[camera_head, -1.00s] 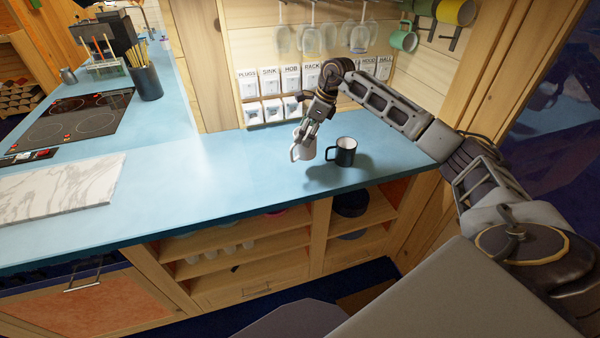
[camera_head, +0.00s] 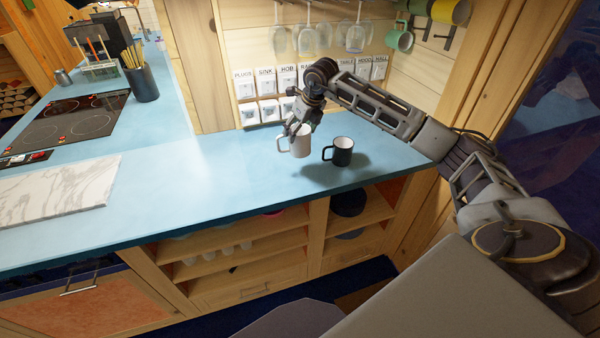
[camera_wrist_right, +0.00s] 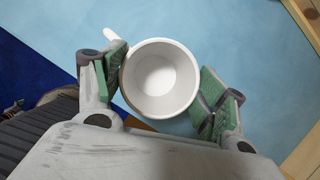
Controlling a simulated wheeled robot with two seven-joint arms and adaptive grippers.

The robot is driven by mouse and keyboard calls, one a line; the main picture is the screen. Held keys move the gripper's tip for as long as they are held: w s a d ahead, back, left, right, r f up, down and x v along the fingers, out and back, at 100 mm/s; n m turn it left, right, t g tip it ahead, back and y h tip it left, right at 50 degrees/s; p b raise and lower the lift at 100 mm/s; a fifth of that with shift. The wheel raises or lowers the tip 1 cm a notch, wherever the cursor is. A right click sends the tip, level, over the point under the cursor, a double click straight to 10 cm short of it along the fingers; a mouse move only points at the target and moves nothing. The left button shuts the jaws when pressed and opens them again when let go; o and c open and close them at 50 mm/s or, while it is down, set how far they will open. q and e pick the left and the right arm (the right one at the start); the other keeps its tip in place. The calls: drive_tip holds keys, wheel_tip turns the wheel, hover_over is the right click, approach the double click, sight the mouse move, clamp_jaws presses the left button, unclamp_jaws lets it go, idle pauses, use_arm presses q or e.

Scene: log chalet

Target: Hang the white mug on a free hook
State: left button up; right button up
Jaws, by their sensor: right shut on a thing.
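The white mug (camera_head: 300,142) is over the blue counter in the head view, upright, with its handle towards the left. My right gripper (camera_head: 297,126) comes down from above and is shut on it. In the right wrist view the mug (camera_wrist_right: 161,78) shows its open, empty inside between the green finger pads of the right gripper (camera_wrist_right: 163,90). I cannot tell how far its base is above the counter. Dark hooks (camera_head: 447,40) are on the wall at the top right, beside a green mug (camera_head: 400,38) and a yellow mug (camera_head: 450,11) hanging there. My left gripper is out of view.
A dark mug (camera_head: 342,152) with a white inside stands on the counter (camera_head: 220,180) just right of the white mug. Wine glasses (camera_head: 308,38) hang behind. Labelled switches (camera_head: 268,82) line the back wall. The counter to the left is clear up to a marble board (camera_head: 60,192).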

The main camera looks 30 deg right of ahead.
sight(300, 152)
drive_tip(key=shift+m+h, duration=0.4)
drive_tip(key=shift+m, duration=0.7)
drive_tip(key=shift+f+p, duration=0.45)
drive_tip(key=shift+f, duration=2)
drive_tip(key=shift+f, duration=0.1)
drive_tip(key=shift+f+p, duration=0.4)
drive_tip(key=shift+f, duration=1.85)
drive_tip(key=o, duration=1)
drive_tip(key=shift+s+f, duration=0.1)
drive_tip(key=shift+o, duration=1)
